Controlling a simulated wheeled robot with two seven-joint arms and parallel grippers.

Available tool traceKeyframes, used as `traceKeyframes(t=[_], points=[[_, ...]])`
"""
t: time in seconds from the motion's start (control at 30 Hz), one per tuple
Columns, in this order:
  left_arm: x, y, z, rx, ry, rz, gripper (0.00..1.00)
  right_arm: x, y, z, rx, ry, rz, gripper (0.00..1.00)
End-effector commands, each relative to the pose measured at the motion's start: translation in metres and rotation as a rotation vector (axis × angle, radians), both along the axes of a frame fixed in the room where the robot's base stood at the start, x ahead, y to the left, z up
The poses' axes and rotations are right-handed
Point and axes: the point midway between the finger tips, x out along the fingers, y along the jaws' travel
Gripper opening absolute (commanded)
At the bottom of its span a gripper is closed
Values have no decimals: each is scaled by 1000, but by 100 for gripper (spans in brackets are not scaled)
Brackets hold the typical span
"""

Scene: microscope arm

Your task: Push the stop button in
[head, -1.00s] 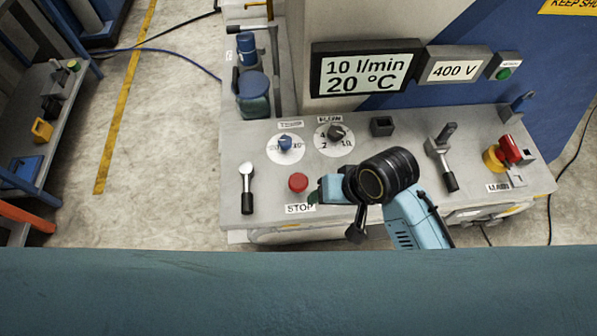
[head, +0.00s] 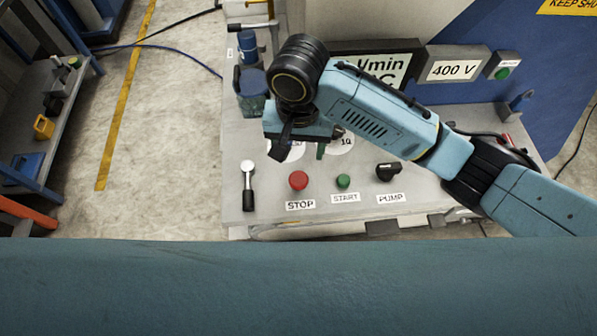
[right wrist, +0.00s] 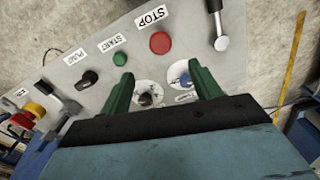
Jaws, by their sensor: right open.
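The red stop button (head: 298,180) sits on the grey panel above its STOP label. It also shows in the right wrist view (right wrist: 160,43), between and beyond the fingertips. My right gripper (head: 301,150) is over the panel, on the far side of the button, covering part of the dials. In the right wrist view my right gripper (right wrist: 159,80) has its two green fingers wide apart with nothing between them; they appear apart from the button. My left gripper is not in view.
The green START button (head: 343,181) and black PUMP knob (head: 388,172) are right of the stop button. A lever with a white top (head: 248,183) stands to its left. Displays and a 400 V box (head: 453,69) stand behind the panel.

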Motion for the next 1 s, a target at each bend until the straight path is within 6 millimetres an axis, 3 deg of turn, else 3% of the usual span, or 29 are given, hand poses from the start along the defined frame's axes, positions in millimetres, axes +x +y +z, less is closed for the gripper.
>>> traceKeyframes(t=[0.3, 0.5, 0.7, 1.0], points=[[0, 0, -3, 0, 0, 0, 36, -1, -1, -68, -3, 1, 0, 63], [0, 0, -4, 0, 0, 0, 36, 0, 0, -100, 0, 0, 1, 63], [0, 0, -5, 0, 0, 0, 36, 0, 0, -114, 2, -2, 2, 63], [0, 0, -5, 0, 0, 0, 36, 0, 0, -116, 3, -2, 2, 62]])
